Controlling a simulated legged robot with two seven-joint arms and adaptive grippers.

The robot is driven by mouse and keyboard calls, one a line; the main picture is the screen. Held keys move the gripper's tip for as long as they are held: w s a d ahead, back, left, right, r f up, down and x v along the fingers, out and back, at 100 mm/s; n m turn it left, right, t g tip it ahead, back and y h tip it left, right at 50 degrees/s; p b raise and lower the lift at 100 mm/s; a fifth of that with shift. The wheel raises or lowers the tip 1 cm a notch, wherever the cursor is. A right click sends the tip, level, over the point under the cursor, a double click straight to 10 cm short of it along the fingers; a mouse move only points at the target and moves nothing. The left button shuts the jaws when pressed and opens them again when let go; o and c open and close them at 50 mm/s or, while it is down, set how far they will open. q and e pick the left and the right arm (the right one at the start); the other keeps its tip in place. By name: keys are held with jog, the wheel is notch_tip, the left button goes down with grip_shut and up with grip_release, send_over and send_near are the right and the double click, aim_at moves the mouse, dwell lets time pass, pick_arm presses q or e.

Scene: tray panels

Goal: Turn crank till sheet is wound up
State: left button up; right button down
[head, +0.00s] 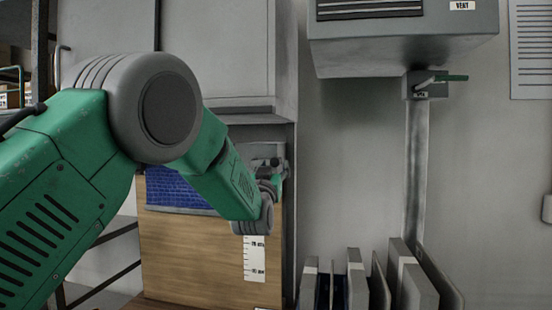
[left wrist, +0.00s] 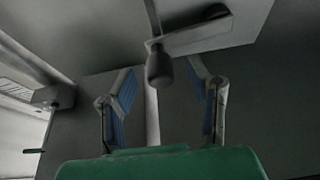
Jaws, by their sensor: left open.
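A blue sheet (head: 178,190) shows in the head view, hanging across the upper part of a wooden panel; my arm partly hides it. In the left wrist view, a crank (left wrist: 205,36) has a grey arm and a dark rounded knob (left wrist: 159,68). My left gripper (head: 275,172) is at the panel's upper right in the head view, small and partly hidden by my forearm. In the left wrist view its blue-padded fingers (left wrist: 160,78) are spread, with the knob seen between them. I cannot tell whether they touch it. My right gripper is not in view.
The wooden panel (head: 190,255) carries a white scale strip (head: 254,259). Several upright panels (head: 400,280) stand at lower right. Bare wall lies between.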

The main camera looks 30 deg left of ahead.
pick_arm(q)
jog(key=shift+x, duration=1.15)
grip_shut()
jog(key=shift+f, duration=0.1)
